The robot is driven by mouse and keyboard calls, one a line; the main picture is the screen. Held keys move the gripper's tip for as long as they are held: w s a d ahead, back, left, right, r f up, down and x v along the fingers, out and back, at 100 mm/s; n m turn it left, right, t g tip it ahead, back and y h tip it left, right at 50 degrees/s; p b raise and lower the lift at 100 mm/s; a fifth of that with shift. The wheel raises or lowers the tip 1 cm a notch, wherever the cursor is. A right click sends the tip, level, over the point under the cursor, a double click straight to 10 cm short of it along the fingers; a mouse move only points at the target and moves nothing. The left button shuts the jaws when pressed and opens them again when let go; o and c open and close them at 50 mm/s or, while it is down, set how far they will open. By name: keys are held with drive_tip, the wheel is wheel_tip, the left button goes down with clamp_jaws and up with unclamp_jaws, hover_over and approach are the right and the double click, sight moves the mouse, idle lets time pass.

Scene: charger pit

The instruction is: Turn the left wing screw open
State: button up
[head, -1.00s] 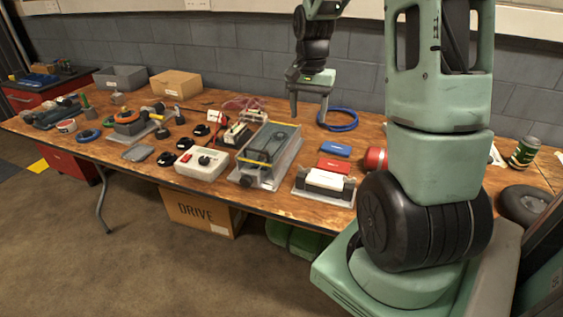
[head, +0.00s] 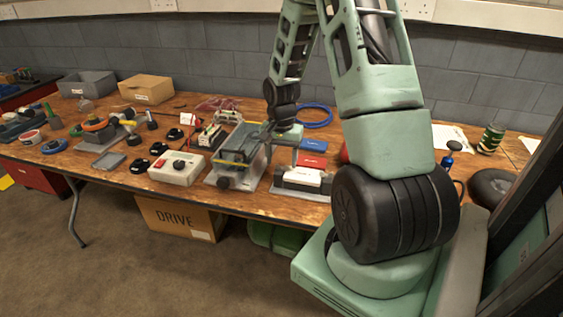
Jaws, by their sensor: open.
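A long clear-topped device on a grey base (head: 215,179) stands mid-table, with a yellow strip across it and a dark round knob (head: 223,183) at its front end. I cannot make out a wing screw for certain; it is too small or hidden. I cannot tell whether a finger touches the device. My arm and hand hide part of the table behind.
A white box with a red switch (head: 176,168) stands left of the device. A black-and-white block (head: 302,178), a red case (head: 312,160) and a blue case (head: 314,145) lie to the right. A blue cable coil (head: 318,112) lies behind. Bins stand at the back left.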

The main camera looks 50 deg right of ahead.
drive_tip(key=shift+f, duration=0.7)
drive_tip(key=c, duration=1)
